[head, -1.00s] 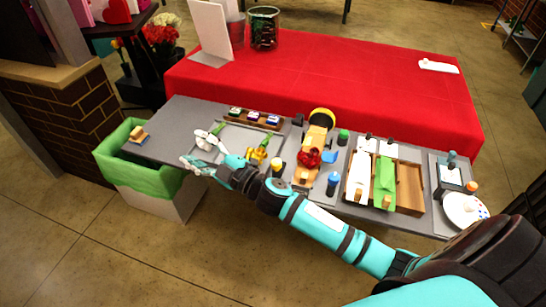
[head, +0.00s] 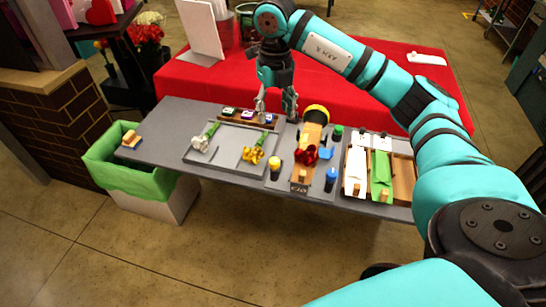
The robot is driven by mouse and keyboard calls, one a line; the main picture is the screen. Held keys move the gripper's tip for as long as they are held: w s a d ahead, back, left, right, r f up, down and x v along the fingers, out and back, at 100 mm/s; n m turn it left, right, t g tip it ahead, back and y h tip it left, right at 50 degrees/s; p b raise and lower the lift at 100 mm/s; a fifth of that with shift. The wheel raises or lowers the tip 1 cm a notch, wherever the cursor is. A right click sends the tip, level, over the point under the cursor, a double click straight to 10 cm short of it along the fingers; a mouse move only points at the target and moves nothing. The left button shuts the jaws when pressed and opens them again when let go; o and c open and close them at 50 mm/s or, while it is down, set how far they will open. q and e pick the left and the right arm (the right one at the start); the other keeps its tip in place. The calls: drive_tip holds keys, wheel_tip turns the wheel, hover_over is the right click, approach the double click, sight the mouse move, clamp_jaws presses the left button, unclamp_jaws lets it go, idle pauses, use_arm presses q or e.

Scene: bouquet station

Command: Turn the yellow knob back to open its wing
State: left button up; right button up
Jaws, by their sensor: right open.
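The yellow knob (head: 275,163) stands on a dark base on the grey table, left of the wooden fixture (head: 307,158). A red bow (head: 305,155) sits on this fixture, with a blue piece (head: 326,153) at its right side. I cannot tell which part is the yellow knob's wing. My right gripper (head: 276,110) points down with its fingers apart and empty, above the table's back edge, behind the knob and apart from it. A green knob (head: 337,132) and a blue knob (head: 331,176) stand right of the fixture. My left gripper is out of view.
A grey tray (head: 226,160) holds a white flower and a yellow flower. A rack of colored blocks (head: 230,114) stands behind it. A wooden tray (head: 401,182) with white and green sheets lies right. A green-lined bin (head: 128,172) is left; a red-covered table (head: 200,88) is behind.

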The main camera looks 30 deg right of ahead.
sight(274, 160)
wheel_tip(274, 160, down, 17)
drive_tip(key=p, duration=0.3)
drive_tip(key=shift+f+p, duration=0.1)
drive_tip(key=shift+p, duration=0.3)
drive_tip(key=shift+c, duration=0.4)
clamp_jaws()
drive_tip(key=shift+f+n+b, duration=0.2)
drive_tip(key=shift+n+b, duration=1.55)
drive_tip(key=shift+n, duration=0.05)
drive_tip(key=n+b, duration=0.4)
drive_tip(key=n, duration=0.1)
drive_tip(key=n+b, duration=0.3)
drive_tip(key=n, duration=0.1)
drive_tip(key=shift+r+n, duration=0.1)
drive_tip(key=shift+n, duration=0.3)
drive_tip(key=n+b, duration=0.3)
drive_tip(key=n, duration=0.1)
drive_tip(key=shift+r+n, duration=0.15)
drive_tip(key=shift+n, duration=0.25)
